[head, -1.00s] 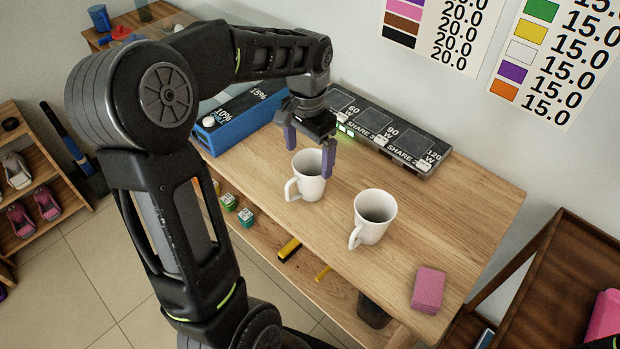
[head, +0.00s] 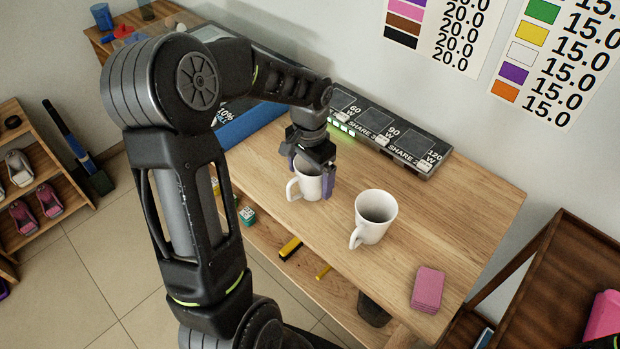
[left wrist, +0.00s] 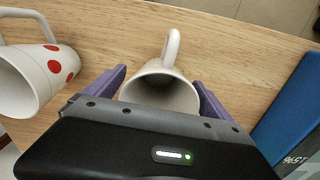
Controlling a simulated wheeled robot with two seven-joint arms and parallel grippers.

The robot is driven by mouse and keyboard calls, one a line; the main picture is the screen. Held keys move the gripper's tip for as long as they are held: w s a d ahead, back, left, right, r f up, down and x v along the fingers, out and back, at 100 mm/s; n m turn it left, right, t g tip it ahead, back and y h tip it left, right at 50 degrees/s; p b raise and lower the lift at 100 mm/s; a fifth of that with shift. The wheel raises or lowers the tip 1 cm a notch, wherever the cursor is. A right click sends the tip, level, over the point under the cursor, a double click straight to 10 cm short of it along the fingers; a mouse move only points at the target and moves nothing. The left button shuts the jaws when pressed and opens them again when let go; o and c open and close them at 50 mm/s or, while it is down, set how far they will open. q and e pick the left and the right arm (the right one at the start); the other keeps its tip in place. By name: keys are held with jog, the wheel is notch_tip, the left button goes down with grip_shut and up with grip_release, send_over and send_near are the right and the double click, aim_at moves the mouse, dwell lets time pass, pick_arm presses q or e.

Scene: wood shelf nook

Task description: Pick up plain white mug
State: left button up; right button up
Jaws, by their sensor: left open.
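The plain white mug (head: 307,186) stands upright on the wooden table, its handle toward the lower left in the head view. My left gripper (head: 314,178) is over it, open, with purple fingers on either side of the mug. In the left wrist view the mug (left wrist: 163,92) lies between the two spread fingers, its handle pointing away from the gripper. I cannot tell whether either finger touches it. A second white mug (head: 373,218) stands to the right; the left wrist view shows red dots on this mug (left wrist: 38,78). My right gripper is out of view.
A black charging strip (head: 385,135) runs along the wall behind the mugs. A blue box (head: 250,123) sits at the table's back left, partly hidden by my arm. A pink block (head: 428,289) lies near the right front. The table's right part is mostly clear.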

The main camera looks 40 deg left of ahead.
pick_arm(q)
jog(key=shift+f, duration=0.2)
jog(key=shift+c, duration=0.3)
jog(key=c, duration=1.8)
